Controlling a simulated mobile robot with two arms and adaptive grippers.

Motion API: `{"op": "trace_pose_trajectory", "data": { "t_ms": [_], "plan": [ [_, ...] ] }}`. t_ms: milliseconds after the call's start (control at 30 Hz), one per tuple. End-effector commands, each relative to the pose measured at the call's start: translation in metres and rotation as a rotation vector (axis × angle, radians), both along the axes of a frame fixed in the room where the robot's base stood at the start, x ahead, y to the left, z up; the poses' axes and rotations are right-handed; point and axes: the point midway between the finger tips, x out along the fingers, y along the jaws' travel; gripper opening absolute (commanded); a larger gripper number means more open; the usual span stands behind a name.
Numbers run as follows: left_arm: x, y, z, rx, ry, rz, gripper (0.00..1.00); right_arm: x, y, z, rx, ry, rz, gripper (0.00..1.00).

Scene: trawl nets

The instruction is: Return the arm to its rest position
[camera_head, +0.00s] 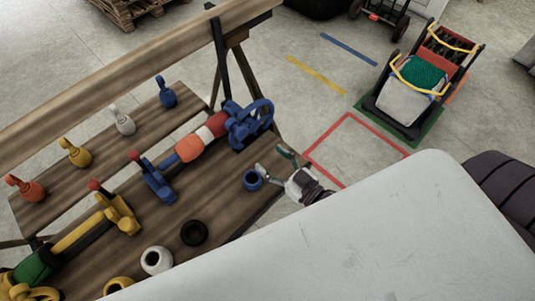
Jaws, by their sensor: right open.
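My right gripper (279,166) is open and empty at the right end of the wooden table (215,210). Its two fingers point left and up in the picture. A small blue ring-shaped piece (252,180) lies on the table just left of the fingers, apart from them as far as I can tell. The right arm behind the gripper is mostly hidden by a large pale surface at lower right. My left gripper is not in view.
The table holds a blue shackle-like part (250,125), an orange-and-white float (193,147), a yellow fitting (122,215), a black ring (194,233) and a white ring (156,260). A loaded cart (408,90) stands upper right. The red-outlined floor square (355,150) is empty.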

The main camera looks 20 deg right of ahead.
Motion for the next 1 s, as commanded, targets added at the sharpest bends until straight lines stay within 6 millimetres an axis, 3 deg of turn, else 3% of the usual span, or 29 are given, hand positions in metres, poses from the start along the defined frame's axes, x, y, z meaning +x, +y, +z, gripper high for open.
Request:
{"op": "trace_pose_trajectory", "data": {
  "t_ms": [567, 800, 1000],
  "plan": [
    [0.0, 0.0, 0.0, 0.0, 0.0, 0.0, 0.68, 0.002, 0.001, -0.002, -0.013, 0.036, -0.013, 0.68],
    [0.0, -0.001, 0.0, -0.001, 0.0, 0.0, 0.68, 0.003, 0.002, -0.012, -0.107, 0.315, -0.093, 0.68],
    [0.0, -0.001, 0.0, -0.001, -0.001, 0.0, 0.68, -0.024, -0.005, -0.017, -0.198, 0.626, -0.153, 0.68]
  ]
}}
